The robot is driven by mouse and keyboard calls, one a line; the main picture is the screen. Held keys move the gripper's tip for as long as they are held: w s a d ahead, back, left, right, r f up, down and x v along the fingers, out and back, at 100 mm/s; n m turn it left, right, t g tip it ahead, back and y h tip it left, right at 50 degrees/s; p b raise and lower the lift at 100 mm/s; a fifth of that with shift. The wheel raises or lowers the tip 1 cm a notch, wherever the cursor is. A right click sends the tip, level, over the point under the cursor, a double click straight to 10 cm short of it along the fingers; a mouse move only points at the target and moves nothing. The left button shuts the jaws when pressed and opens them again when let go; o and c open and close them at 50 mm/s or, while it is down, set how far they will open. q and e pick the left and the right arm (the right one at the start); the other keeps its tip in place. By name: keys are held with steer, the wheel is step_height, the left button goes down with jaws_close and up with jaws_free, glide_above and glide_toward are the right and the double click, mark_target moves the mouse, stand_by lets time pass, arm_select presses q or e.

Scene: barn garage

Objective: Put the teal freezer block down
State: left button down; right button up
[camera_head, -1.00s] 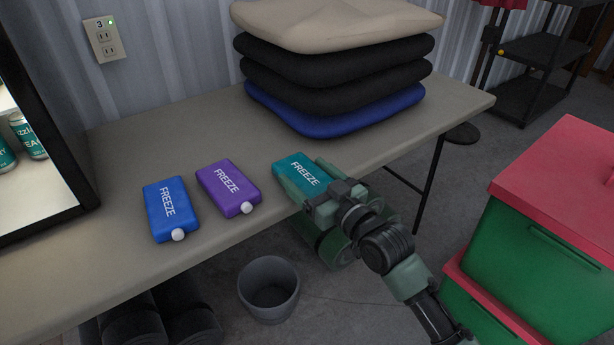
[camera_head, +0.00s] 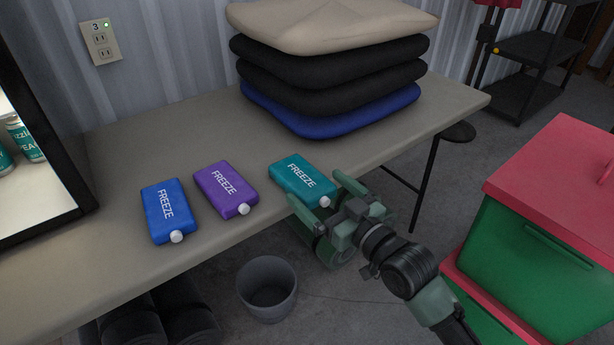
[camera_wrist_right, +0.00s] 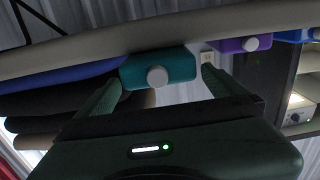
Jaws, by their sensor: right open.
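The teal freezer block (camera_head: 300,178) lies flat on the beige table near its front edge, its white cap towards the edge. My right gripper (camera_head: 322,192) is open at the cap end of the block, just off the table edge, with fingers apart and empty. In the right wrist view the teal block (camera_wrist_right: 178,66) with its round cap shows ahead, between and beyond the open fingers (camera_wrist_right: 155,85). A purple freezer block (camera_head: 225,188) and a blue freezer block (camera_head: 166,211) lie to its left. My left gripper is not in view.
The table (camera_head: 150,135) holds a stack of cushions (camera_head: 330,75) behind the block. A black-framed case with cans (camera_head: 25,140) stands at the left. A grey bin (camera_head: 267,290) is on the floor below; green crates with red lids (camera_head: 560,225) stand right.

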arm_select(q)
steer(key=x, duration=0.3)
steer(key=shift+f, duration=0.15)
arm_select(e)
steer(key=s+d+f+m+g+h, duration=0.1)
steer(key=s+d+f+g+h, duration=0.2)
steer(key=s+d+f, duration=0.2)
steer(key=s+d+f+m+g+h, duration=0.2)
steer(key=s+d+f+g+h, duration=0.2)
steer(key=s+f, duration=0.7)
steer(key=s+d+f+m+g+h, duration=0.2)
steer(key=s+d+f, duration=0.6)
steer(key=s, duration=0.5)
steer(key=shift+f+g+h, duration=0.45)
steer(key=shift+g+h, duration=0.25)
steer(key=shift+g, duration=0.4)
arm_select(q)
steer(key=shift+p, duration=0.3)
arm_select(e)
steer(key=shift+s, duration=0.1)
